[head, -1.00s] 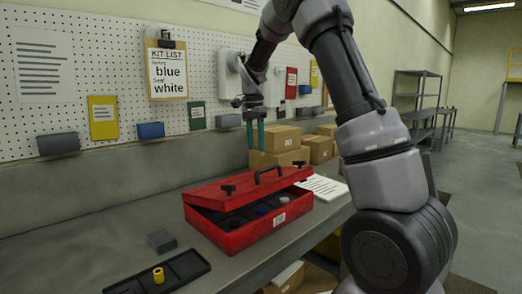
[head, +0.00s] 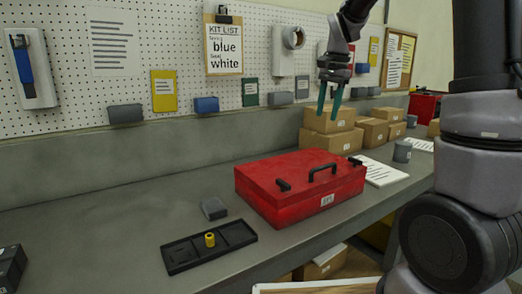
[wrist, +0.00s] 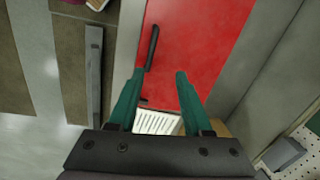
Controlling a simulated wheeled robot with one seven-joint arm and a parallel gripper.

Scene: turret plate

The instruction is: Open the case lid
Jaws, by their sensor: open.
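The red case (head: 290,206) sits on the grey workbench with its lid (head: 285,172) down; the inside is hidden. A black handle (head: 322,172) and two black latches, one on each side of it (head: 283,185) (head: 355,161), show along the lid's front. My gripper (head: 329,113) has green fingers, apart and empty, above and behind the case. In the wrist view my gripper (wrist: 160,75) points down with the red lid (wrist: 205,45) below it. The black handle (wrist: 152,48) shows beyond the left finger.
A black tray (head: 185,255) with a yellow spool (head: 210,239) and a small grey block (head: 214,208) lie left of the case. A white sheet (head: 382,171) and cardboard boxes (head: 335,119) stand right and behind. The pegboard wall (head: 150,50) bounds the back.

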